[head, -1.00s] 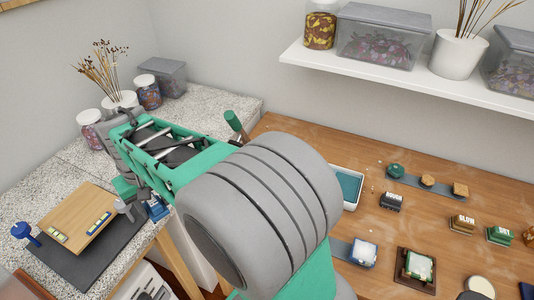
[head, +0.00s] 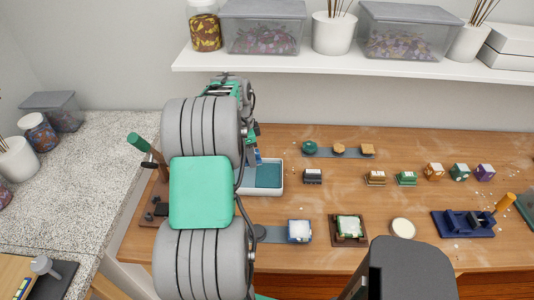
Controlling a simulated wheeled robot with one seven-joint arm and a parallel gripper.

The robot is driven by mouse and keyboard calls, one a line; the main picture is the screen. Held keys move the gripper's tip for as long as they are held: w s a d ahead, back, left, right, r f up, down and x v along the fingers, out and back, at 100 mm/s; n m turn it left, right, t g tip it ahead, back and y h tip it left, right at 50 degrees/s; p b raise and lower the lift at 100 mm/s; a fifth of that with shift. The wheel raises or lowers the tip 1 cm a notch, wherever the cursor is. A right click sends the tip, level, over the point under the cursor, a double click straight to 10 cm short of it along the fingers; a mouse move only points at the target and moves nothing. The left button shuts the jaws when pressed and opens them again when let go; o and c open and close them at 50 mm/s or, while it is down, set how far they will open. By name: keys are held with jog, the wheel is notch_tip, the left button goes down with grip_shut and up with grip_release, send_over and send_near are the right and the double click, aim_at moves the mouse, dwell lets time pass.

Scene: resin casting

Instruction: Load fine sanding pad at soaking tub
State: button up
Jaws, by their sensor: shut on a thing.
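The soaking tub (head: 264,189) is a white rectangular tray with teal water, on the wooden bench right of my arm. My gripper (head: 254,150) is partly hidden behind my arm, at the tub's back left edge. It is shut on a small blue piece (head: 254,159), which I take to be the fine sanding pad; its grit marking is too small to read. The piece appears over or beside the back left of the tub; I cannot tell whether it touches the water.
Right of the tub are a dark block (head: 312,176), a grey strip with round and square pieces (head: 323,152), and several small coloured blocks. A blue-framed mould (head: 299,231) sits in front. A shelf (head: 350,66) overhangs behind. A green-handled tool (head: 139,142) stands left.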

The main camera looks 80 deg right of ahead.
aim_at(269, 175)
jog(key=s+d+m, duration=0.3)
jog(key=s, duration=0.3)
jog(key=shift+w+a+f+b, duration=0.15)
jog(key=shift+f+b, duration=0.6)
jog(key=shift+f, duration=1)
jog(key=shift+w+f+b, duration=0.1)
jog(key=shift+f+b, duration=0.65)
jog(key=shift+f, duration=0.95)
jog(key=shift+a+f+b, duration=0.1)
jog(key=shift+f+b, duration=0.5)
notch_tip(269, 175, up, 7)
jog(key=p, duration=0.3)
jog(key=shift+r, duration=0.1)
